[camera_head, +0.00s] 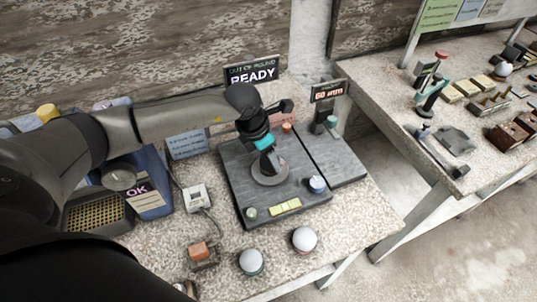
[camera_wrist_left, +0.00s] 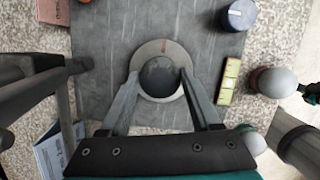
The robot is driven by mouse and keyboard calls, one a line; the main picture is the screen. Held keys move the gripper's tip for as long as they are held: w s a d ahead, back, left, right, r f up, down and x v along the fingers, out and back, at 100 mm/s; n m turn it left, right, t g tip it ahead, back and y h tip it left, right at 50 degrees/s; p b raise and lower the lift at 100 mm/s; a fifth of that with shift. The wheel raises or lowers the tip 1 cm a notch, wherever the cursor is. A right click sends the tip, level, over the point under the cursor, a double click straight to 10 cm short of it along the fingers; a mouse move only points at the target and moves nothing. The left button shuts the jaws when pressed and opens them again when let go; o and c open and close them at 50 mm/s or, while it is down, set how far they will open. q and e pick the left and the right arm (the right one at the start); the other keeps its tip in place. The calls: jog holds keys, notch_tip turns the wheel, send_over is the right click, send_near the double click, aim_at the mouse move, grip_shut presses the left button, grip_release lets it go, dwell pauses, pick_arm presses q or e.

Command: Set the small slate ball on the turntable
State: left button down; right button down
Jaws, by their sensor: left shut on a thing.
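The small slate ball (camera_wrist_left: 160,77) is a dark grey sphere between the two fingertips of my left gripper (camera_wrist_left: 160,88), which is shut on it. In the wrist view the ball lies in front of the turntable (camera_wrist_left: 146,51), a pale grey round plate with a red mark. In the head view my left gripper (camera_head: 270,163) points down over the turntable (camera_head: 264,179), and the ball is mostly hidden by the fingers. I cannot tell whether the ball touches the plate. My right gripper is not in view.
The turntable is on a dark slate slab (camera_head: 240,181). A blue-grey knob (camera_head: 317,184), a yellow strip (camera_head: 285,207) and a small green knob (camera_head: 251,212) are near its edge. Two pale balls (camera_head: 250,261) (camera_head: 304,239) stand in front. A "READY" display (camera_head: 252,74) stands behind.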

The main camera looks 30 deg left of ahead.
pick_arm(q)
jog(key=shift+f, duration=0.2)
grip_release()
dwell(0.5)
jog(key=shift+r+p, duration=1.35)
jog(key=shift+r, duration=0.7)
jog(key=shift+f, duration=0.1)
